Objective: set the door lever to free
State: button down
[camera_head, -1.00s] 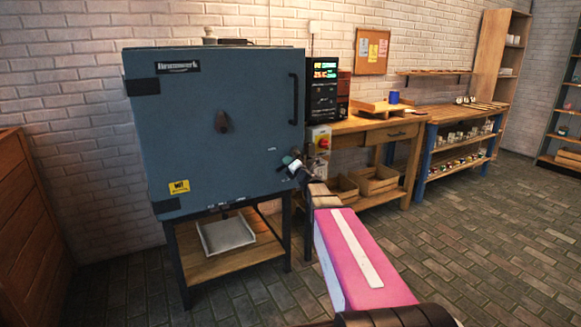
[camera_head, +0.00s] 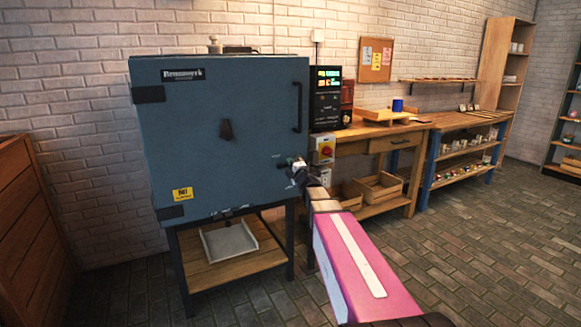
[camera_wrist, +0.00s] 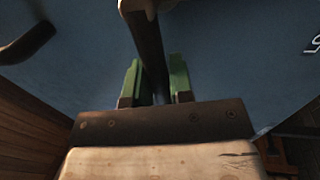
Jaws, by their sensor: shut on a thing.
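The blue kiln (camera_head: 185,130) stands at left centre with its door closed. My gripper (camera_head: 299,168) is at the door's lower right edge, in front of a small printed label. In the wrist view my gripper (camera_wrist: 155,70) has its two green fingers on either side of a dark bar, the door lever (camera_wrist: 149,40), and is shut on it. In the head view the lever is hidden or too small to make out behind my gripper. I cannot read which setting the lever is at.
A vertical door handle (camera_head: 298,107) is above my gripper. A dark pointed piece (camera_head: 226,130) sits mid-door. A control box (camera_head: 327,98) and a red-yellow switch (camera_head: 325,150) are right of the kiln. A wooden workbench (camera_head: 400,128) stands further right. The brick floor in front is clear.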

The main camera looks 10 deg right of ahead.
dwell(0.3)
jog(key=c, duration=1)
grip_release()
jog(key=v, duration=1)
jog(key=shift+s+d, duration=0.15)
jog(key=shift+s, duration=0.25)
jog(key=shift+f, duration=0.1)
